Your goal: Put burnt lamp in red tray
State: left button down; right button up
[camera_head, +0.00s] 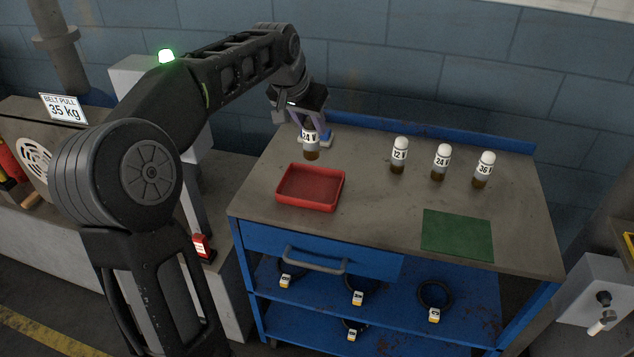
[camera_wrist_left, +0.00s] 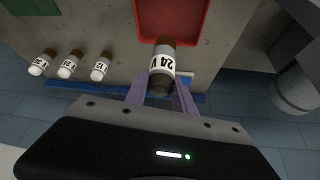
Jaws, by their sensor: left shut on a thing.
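My left gripper (camera_head: 313,124) is shut on the burnt lamp (camera_head: 311,153), which has a white 24 V label and a brown base. In the left wrist view the lamp (camera_wrist_left: 164,66) sits between the fingers with its dark top toward me, unlike the white-topped lamps. The lamp is upright, just behind the red tray (camera_head: 310,187) in the head view. I cannot tell whether its base touches the bench. The red tray is empty in the head view and its edge also shows in the left wrist view (camera_wrist_left: 202,39). My right gripper is out of view.
Lamps marked 12 V (camera_head: 399,155), 24 V (camera_head: 441,162) and 36 V (camera_head: 484,169) stand upright to the right on the bench. A green mat (camera_head: 457,235) lies at the front right. The bench between tray and mat is clear. A blue ledge (camera_head: 430,131) runs along the back.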

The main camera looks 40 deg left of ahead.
aim_at(308, 154)
pick_arm(q)
jog(key=shift+s+r, duration=0.15)
jog(key=shift+s, duration=0.05)
jog(key=shift+f, duration=3.2)
jog(key=shift+f, duration=0.1)
jog(key=shift+f, duration=1.75)
jog(key=shift+f, duration=0.15)
jog(key=c, duration=1.1)
grip_release()
jog(key=shift+o, duration=0.2)
